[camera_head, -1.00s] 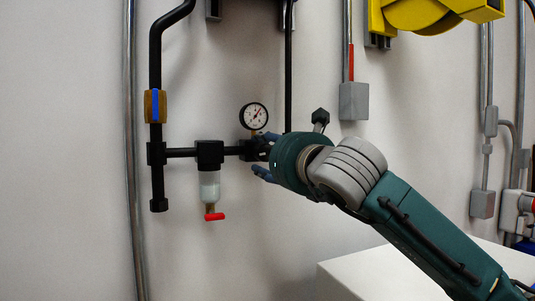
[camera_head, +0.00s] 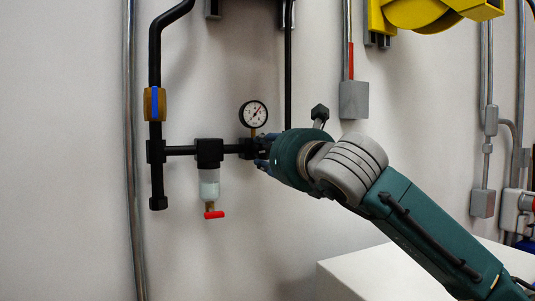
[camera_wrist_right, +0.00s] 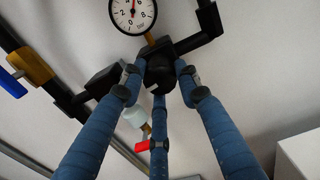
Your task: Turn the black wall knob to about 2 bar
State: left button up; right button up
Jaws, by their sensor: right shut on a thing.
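The black wall knob (camera_wrist_right: 160,72) sits below the gauge in the right wrist view. My right gripper (camera_wrist_right: 159,82) has its three blue fingers shut around it. In the head view, my right gripper (camera_head: 264,153) reaches the pipe fitting under the gauge from the right, and the hand hides the knob. The round white pressure gauge (camera_head: 254,114) also shows in the right wrist view (camera_wrist_right: 133,13). Its red needle points near the top of the dial there; the exact reading is too small to tell. My left gripper is in neither view.
A clear filter bowl (camera_head: 209,184) with a red drain lever (camera_head: 214,215) hangs left of the gauge. A brown valve with a blue handle (camera_head: 155,104) is further left. A white box surface (camera_head: 350,275) stands below my right arm. The wall below the pipework is clear.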

jog(key=shift+f+n+b, duration=0.25)
jog(key=shift+n+b, duration=0.55)
jog(key=shift+b, duration=0.55)
jog(key=shift+f+n+b, duration=0.25)
jog(key=shift+n+b, duration=0.55)
jog(key=shift+b, duration=0.55)
jog(key=shift+n+b, duration=0.7)
jog(key=shift+n, duration=0.2)
jog(key=n+b, duration=0.1)
jog(key=n, duration=0.1)
jog(key=shift+w+r+n, duration=0.1)
jog(key=shift+r+n, duration=0.05)
jog(key=shift+n, duration=0.25)
jog(key=n, duration=0.3)
jog(key=n+b, duration=0.1)
jog(key=n, duration=0.2)
jog(key=n+b, duration=0.1)
jog(key=n, duration=0.2)
jog(key=shift+d+r, duration=0.1)
jog(key=shift+r, duration=0.15)
jog(key=shift+r+n, duration=0.15)
jog(key=shift+n, duration=1.45)
jog(key=shift+r, duration=0.1)
